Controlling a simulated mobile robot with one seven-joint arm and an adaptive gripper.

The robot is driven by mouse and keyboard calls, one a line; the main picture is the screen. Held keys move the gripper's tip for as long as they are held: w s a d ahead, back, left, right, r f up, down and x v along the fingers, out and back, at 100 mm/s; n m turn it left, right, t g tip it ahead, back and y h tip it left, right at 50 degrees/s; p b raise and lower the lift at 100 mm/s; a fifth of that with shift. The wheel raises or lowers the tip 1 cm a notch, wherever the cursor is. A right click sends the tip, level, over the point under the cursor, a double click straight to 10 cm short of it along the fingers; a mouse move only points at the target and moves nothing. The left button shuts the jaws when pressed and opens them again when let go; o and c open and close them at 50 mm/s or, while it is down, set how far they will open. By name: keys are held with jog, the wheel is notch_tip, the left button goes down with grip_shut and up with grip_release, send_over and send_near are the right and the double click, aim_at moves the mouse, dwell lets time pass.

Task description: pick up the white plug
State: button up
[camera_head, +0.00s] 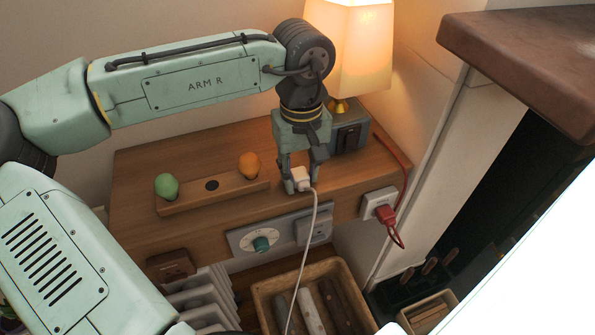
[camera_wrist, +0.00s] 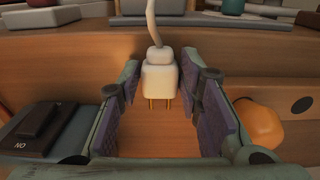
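The white plug (camera_head: 299,179) is a small pale block at the top of the wooden cabinet, near its front edge. A white cord runs from it down over the front. In the wrist view the plug (camera_wrist: 159,81) sits between the fingertips, its brass prongs pointing toward the bottom of the picture. My gripper (camera_head: 302,182) points down, one finger on each side of the plug. In the wrist view the pads of my gripper (camera_wrist: 160,75) meet the plug's sides at their tips. Whether the plug still rests on the wood is unclear.
A wooden holder (camera_head: 215,197) with a green egg (camera_head: 167,186) and an orange egg (camera_head: 250,165) lies left. A lit lamp (camera_head: 352,50) stands behind. A red plug (camera_head: 386,214) is in a wall socket at right. A wooden crate (camera_head: 262,300) stands below.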

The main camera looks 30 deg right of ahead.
grip_shut()
jog(key=shift+r, duration=0.15)
